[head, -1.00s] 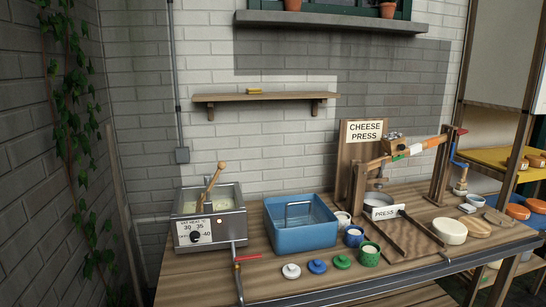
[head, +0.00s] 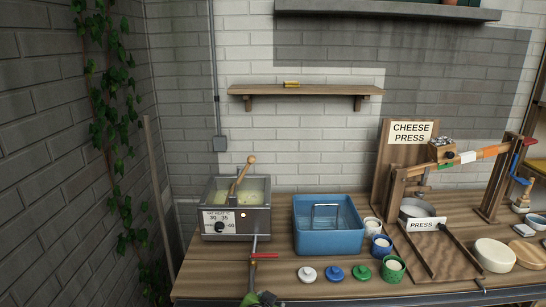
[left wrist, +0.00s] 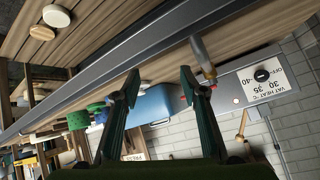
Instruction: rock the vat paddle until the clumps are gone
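The steel vat (head: 262,222) stands at the left of the bench with a heat dial (head: 220,227) on its front. Pale yellowish, uneven-looking contents (head: 252,193) show inside; single clumps are too small to tell. The wooden paddle (head: 240,177) leans in the vat, its knob up and to the right. My left gripper (head: 262,299) is just at the bottom edge, below the vat and apart from the paddle. In the left wrist view its fingers (left wrist: 160,82) are spread and empty; the vat (left wrist: 228,92) and paddle (left wrist: 242,122) show beyond, upside down. My right gripper is not in view.
A red-handled tap (head: 262,256) sticks out in front of the vat. A blue tub (head: 330,242) stands right of it. White, blue and green lids (head: 335,273) and small pots (head: 393,269) lie forward. The cheese press (head: 408,133) fills the right side. A shelf (head: 300,90) hangs above.

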